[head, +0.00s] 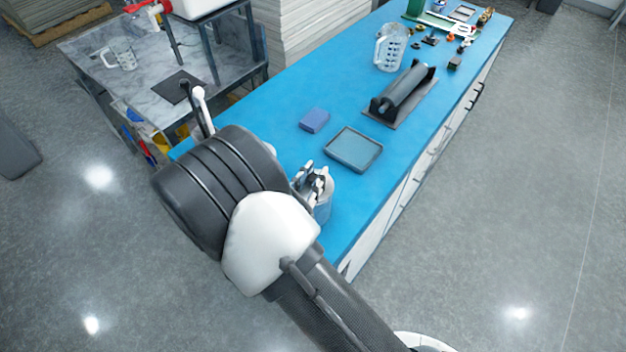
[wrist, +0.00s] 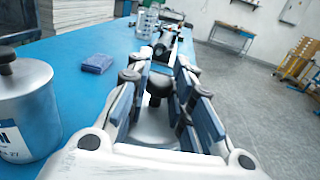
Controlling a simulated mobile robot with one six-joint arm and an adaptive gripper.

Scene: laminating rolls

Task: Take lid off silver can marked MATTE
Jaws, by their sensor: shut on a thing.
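My gripper (wrist: 158,98) is over the near end of the blue bench, its two padded fingers closed around a black knob (wrist: 156,84). Below the knob is a silver lid-like surface (wrist: 152,120), partly hidden by the fingers; I cannot tell whether it is seated or raised. A silver can (wrist: 27,112) with a black-knobbed lid (wrist: 7,63) stands upright at the left of the wrist view, apart from my gripper. Its white label is cut off, so I cannot read MATTE. In the head view my gripper (head: 313,181) covers the top of a can (head: 323,209).
Farther along are a black roller on a stand (head: 404,90), a clear jug (head: 390,48) and several small parts. The bench's right edge is close to the can. A marble-topped table (head: 140,85) stands left.

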